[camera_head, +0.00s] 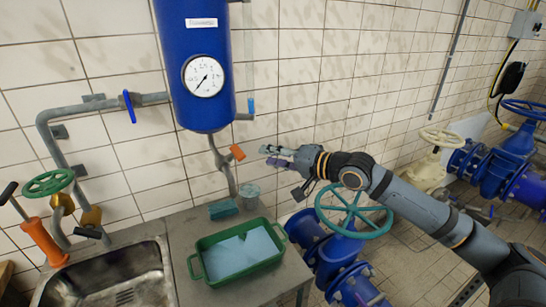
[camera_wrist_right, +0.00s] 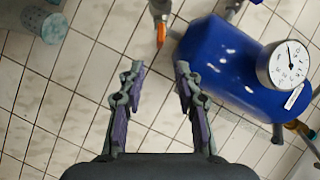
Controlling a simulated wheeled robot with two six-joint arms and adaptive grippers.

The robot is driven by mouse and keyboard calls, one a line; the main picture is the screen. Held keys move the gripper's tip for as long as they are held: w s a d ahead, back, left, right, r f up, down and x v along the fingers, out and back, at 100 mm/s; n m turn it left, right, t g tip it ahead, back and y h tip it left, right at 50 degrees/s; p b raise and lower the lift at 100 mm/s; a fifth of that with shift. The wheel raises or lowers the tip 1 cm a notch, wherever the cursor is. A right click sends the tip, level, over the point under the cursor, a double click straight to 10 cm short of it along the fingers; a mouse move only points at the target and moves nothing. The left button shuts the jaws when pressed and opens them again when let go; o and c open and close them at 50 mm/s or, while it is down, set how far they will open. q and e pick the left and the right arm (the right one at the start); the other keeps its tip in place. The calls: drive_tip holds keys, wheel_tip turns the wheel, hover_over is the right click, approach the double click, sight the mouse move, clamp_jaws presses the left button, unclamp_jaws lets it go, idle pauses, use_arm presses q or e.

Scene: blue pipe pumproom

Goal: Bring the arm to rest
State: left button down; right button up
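My right gripper (camera_head: 277,156) is in the middle of the head view, at the end of my right arm reaching in from the lower right. It is raised in front of the tiled wall and points left. In the right wrist view my right gripper (camera_wrist_right: 158,72) has its two fingers apart with nothing between them. It is open and empty. An orange-handled valve (camera_head: 237,152) on the pipe below the blue tank (camera_head: 206,80) is left of the fingertips, apart from them in the picture. My left gripper is in neither view.
A green tray (camera_head: 209,278) with light blue cloth or liquid stands on the counter, beside a steel sink (camera_head: 120,283). A teal handwheel (camera_head: 374,222) on blue pipework is below my right forearm. A cream valve (camera_head: 430,165) stands behind it. A gauge (camera_head: 203,76) is on the tank.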

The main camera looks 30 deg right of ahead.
idle(0.3)
drive_tip(key=s+a+f+n+g+h, duration=0.25)
drive_tip(key=s+f, duration=0.25)
drive_tip(key=f, duration=0.6)
drive_tip(key=s+a+f+n+g+h, duration=0.1)
drive_tip(key=s+f+n+g, duration=0.3)
drive_tip(key=f, duration=0.8)
drive_tip(key=s+d+f+n+g+h, duration=0.1)
drive_tip(key=s+f+g+h, duration=0.15)
drive_tip(key=s+f, duration=0.5)
drive_tip(key=s+d+f+n+g+h, duration=0.1)
drive_tip(key=s+f+h, duration=0.25)
drive_tip(key=s, duration=0.65)
drive_tip(key=s+d+f+g, duration=0.1)
drive_tip(key=s+d+f, duration=0.1)
drive_tip(key=f, duration=1.2)
drive_tip(key=s+d+f+g, duration=0.1)
drive_tip(key=s+f, duration=0.1)
drive_tip(key=f, duration=1.3)
drive_tip(key=s+f+y, duration=0.1)
drive_tip(key=s+f, duration=1.1)
drive_tip(key=s, duration=0.5)
drive_tip(key=shift+d+f+m+g, duration=0.25)
drive_tip(key=shift+d+m+g, duration=0.05)
drive_tip(key=shift+d+m, duration=0.1)
